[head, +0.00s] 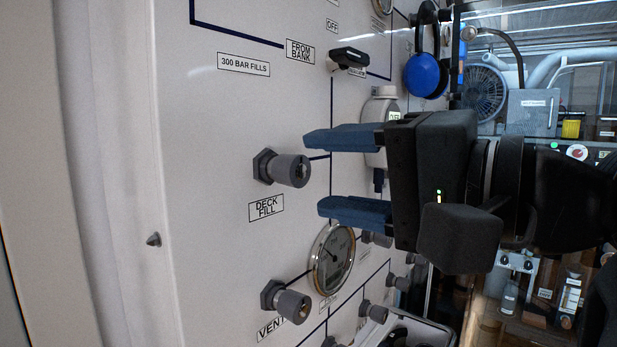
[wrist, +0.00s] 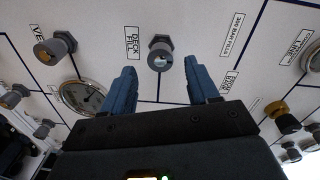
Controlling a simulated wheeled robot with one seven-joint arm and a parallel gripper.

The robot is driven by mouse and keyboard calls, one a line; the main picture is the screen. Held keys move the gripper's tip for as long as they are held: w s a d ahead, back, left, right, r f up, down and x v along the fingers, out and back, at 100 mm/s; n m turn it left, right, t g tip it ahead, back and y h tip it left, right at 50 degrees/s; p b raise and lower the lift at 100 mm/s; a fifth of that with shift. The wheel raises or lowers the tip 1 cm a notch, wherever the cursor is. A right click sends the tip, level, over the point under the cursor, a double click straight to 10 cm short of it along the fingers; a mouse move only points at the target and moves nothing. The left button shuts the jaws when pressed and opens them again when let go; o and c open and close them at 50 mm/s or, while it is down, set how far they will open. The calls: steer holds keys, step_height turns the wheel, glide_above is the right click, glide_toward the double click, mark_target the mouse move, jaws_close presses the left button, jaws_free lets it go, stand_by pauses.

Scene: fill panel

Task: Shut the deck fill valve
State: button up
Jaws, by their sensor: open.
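The deck fill valve is a grey knob (head: 291,170) on a dark hex base, above the "DECK FILL" label (head: 266,208) in the head view. In the wrist view the same knob (wrist: 160,60) shows beyond the fingertips, between their lines, with its label (wrist: 132,42) to the left. My gripper (head: 312,172) is open, with two blue fingers pointing at the panel. In the head view the fingertips are a little to the right of the knob. Nothing is between the fingers, and I see no contact with the knob.
The white panel (head: 215,120) carries a similar knob (head: 293,306) by the "VENT" label below, a round gauge (head: 331,258) below my lower finger, and a black handle (head: 349,58) above. A blue round object (head: 426,75) hangs at upper right. The panel left of the knob is mostly bare.

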steer(key=shift+v, duration=1.4)
steer(key=w+d+f+m+t+h, duration=0.1)
steer(key=d+f+m+t+h, duration=0.3)
steer(key=f, duration=1.1)
steer(key=s+d+f+n+h, duration=0.1)
steer(key=s+d+f+h, duration=0.15)
steer(key=f, duration=0.45)
steer(key=s+d+f+h, duration=0.2)
steer(key=s+d+f, duration=0.2)
steer(key=f, duration=0.2)
steer(key=s+d+f+n+h, duration=0.4)
steer(key=s+f, duration=0.4)
steer(key=s, duration=0.4)
steer(key=s+d+n+h, duration=0.1)
steer(key=s+n, duration=0.3)
steer(key=s, duration=1)
steer(key=shift+s+d, duration=0.25)
steer(key=shift+d, duration=0.15)
